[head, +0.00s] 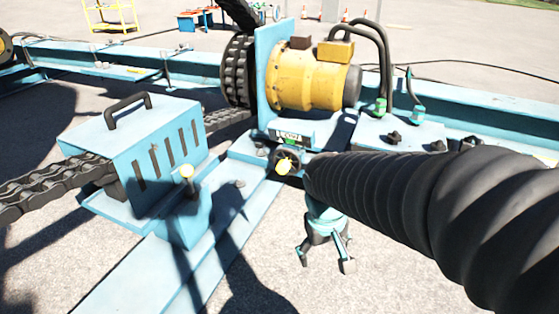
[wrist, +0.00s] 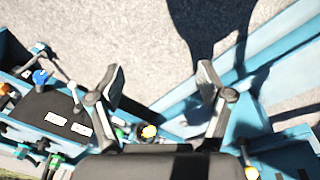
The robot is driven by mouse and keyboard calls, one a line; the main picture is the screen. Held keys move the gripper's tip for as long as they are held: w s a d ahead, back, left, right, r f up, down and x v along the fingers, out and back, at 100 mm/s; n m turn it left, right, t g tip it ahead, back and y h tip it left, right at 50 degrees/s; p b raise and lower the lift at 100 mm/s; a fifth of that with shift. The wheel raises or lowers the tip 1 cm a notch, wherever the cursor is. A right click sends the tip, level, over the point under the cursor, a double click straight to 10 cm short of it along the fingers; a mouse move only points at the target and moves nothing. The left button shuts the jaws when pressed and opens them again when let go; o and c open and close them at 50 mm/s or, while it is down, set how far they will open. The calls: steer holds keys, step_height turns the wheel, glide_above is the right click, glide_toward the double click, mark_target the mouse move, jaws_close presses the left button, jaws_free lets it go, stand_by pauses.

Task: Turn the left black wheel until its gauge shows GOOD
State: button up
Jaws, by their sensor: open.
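A small black wheel (head: 278,154) with a yellow knob sits on the front of the blue machine in the head view, below the yellow motor. Its gauge (head: 290,137) is a small window with a green strip just above it; its lettering is too small to read surely. My gripper (head: 325,260) hangs open and empty, low to the right of the wheel and apart from it. In the wrist view my gripper (wrist: 160,76) shows both fingers spread with bare ground between them.
The yellow motor (head: 305,80) stands behind the wheel. My black arm covers the right. Open ground lies around my gripper.

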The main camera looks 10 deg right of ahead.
steer(key=w+d+f+n+g+h+b, duration=0.1)
steer(key=w+d+f+n+h, duration=0.2)
steer(key=w+f+n+h, duration=0.85)
steer(key=n+t+y+b, duration=0.1)
steer(key=n+t+y, duration=0.2)
steer(key=n+t, duration=1.3)
glide_toward(281, 171)
steer(key=b+x, duration=0.1)
steer(key=x, duration=1.1)
steer(key=shift+w+d, duration=0.15)
steer(key=shift+w, duration=0.2)
jaws_close()
